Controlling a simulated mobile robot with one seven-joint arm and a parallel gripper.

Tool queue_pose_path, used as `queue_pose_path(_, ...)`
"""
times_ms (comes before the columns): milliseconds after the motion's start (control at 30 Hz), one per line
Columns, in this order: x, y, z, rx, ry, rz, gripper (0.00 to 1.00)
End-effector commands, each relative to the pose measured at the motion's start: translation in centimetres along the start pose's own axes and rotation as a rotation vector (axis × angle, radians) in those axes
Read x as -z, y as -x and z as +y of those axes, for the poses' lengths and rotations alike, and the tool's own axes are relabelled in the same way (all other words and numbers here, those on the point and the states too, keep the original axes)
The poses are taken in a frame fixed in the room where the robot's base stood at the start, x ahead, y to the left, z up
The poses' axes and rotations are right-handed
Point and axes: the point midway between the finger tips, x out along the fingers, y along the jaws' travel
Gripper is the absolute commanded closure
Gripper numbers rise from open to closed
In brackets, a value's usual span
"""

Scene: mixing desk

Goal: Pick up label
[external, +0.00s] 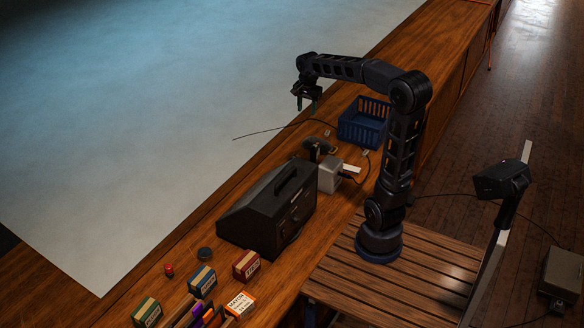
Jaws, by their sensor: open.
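My gripper (306,107) hangs from the end of my raised arm, pointing down with its fingers apart and nothing seen between them. It is above the wooden desk near the edge of the pale sheet. I cannot tell for sure which thing is the label. A small white flat piece (351,169) lies beside a light grey box (330,175), below and to the right of my gripper. Smaller pale tags also show near the blue basket, one (366,152) in front of it; they are too small to read.
A blue slatted basket (351,133) stands right of my gripper. A black case with a handle (268,212), a dark thing with a thin cable (318,147), a dark round lid (205,254), a red knob (169,270) and several small boxes (240,305) occupy the desk.

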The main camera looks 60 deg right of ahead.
Motion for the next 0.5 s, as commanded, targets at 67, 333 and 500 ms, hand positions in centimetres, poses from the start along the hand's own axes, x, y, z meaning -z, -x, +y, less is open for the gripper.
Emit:
queue_pose_path(67,1.1,-0.4,-0.5,-0.011,-0.052,-0.008,0.55)
queue_pose_path(333,3.6,-1.2,-1.6,-0.036,-0.191,-0.027,0.55)
queue_pose_path(500,4.9,-1.7,-2.1,-0.05,-0.26,-0.037,0.55)
